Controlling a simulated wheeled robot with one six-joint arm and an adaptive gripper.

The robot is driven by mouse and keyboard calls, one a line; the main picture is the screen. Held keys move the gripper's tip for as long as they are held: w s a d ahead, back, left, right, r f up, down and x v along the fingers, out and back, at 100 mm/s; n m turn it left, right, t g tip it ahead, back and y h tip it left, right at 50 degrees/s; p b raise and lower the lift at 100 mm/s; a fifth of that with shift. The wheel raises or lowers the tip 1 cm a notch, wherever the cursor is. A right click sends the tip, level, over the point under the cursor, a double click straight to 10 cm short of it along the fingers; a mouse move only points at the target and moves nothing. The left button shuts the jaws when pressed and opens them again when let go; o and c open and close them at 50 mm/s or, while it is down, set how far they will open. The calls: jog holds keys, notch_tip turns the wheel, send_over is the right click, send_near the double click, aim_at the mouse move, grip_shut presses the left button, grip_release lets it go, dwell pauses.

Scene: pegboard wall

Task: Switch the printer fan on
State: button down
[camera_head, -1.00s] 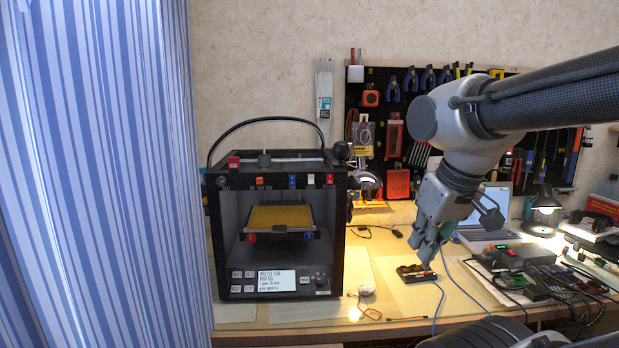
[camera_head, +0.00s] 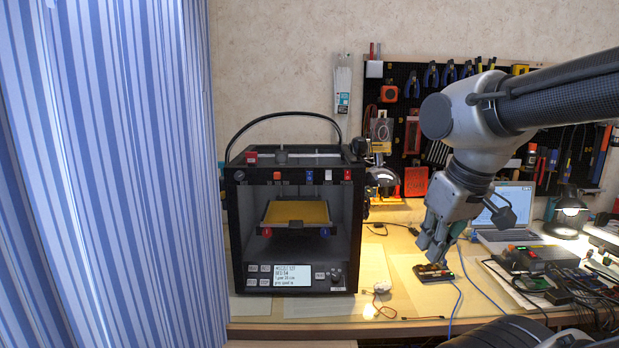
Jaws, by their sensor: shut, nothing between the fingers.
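The printer (camera_head: 358,240) is a black open-fronted box on the desk, left of my gripper. It has a yellow print bed (camera_head: 296,213) inside and a lit screen (camera_head: 293,275) low on its front. A row of small coloured switches runs along its top front bar: an orange one (camera_head: 277,176), a blue one (camera_head: 309,177), a white one (camera_head: 328,175) and a red one (camera_head: 347,174). Their labels are too small to read, so I cannot tell which is the fan's. My gripper (camera_head: 432,258) is shut and empty, pointing down above a small dark board (camera_head: 434,272), well right of the printer.
A striped blue curtain (camera_head: 110,180) fills the left side. A pegboard (camera_head: 400,75) with tools hangs behind. A lamp (camera_head: 571,212), a laptop (camera_head: 505,225) and cabled electronics (camera_head: 540,260) crowd the right of the desk.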

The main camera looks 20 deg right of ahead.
aim_at(309, 176)
jog(key=w+a+r+n+t, duration=0.1)
jog(key=w+a+r+n, duration=0.2)
jog(key=n, duration=0.7)
jog(key=w+a+r+n+t+h, duration=0.1)
jog(key=w+a+r+n, duration=0.3)
jog(key=w+a+n, duration=0.4)
jog(key=w+a+r+n+t+h, duration=0.1)
jog(key=w+a+r+n, duration=0.3)
jog(key=w+n, duration=0.5)
jog(key=a+n, duration=0.1)
jog(key=n, duration=0.4)
jog(key=shift+a+t, duration=0.3)
jog(key=shift+a, duration=0.05)
jog(key=w+d+f, duration=0.2)
jog(key=w+f, duration=0.4)
jog(key=w, duration=0.3)
jog(key=shift+w+d, duration=0.25)
jog(key=shift+d, duration=0.1)
